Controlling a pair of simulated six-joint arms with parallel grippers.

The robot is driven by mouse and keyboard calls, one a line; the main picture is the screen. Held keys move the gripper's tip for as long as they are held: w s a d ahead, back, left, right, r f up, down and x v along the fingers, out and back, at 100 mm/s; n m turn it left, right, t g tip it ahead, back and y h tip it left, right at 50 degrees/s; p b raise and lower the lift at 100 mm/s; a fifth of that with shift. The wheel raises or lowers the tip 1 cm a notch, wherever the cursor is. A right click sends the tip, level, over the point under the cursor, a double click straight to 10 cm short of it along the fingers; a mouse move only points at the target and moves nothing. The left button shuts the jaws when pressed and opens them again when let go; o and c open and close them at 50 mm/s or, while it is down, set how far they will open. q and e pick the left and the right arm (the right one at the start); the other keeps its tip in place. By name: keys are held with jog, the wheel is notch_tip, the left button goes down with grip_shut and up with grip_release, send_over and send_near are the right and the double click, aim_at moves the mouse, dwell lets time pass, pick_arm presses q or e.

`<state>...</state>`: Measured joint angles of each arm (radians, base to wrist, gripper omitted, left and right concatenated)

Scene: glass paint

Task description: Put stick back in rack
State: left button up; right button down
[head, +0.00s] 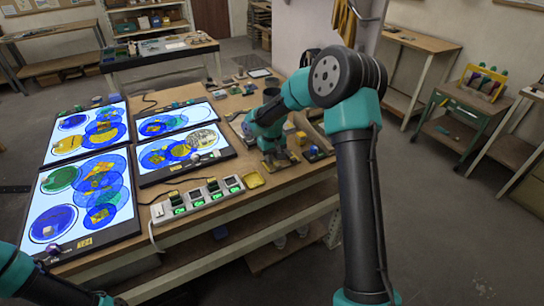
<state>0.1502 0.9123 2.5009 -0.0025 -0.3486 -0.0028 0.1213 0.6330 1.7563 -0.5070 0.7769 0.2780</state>
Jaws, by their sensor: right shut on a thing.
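My right gripper (278,163) points down at the right end of the wooden workbench, low over its top. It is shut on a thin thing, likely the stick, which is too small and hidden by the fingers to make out. Small dark and wooden holders (318,153) stand just right of the gripper; one may be the rack, but I cannot tell which. The right arm covers part of that corner. My left arm shows only at the lower left corner; its fingertips are not in view.
Lit panels (88,195) with blue and yellow glass discs fill the bench's left side. Small tools and blocks crowd the back of the bench.

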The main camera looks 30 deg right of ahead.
jog(key=shift+f, duration=0.2)
jog(key=c, duration=0.9)
grip_release()
jog(key=shift+r, duration=0.15)
notch_tip(320, 180, up, 17)
jog(key=shift+r, duration=0.1)
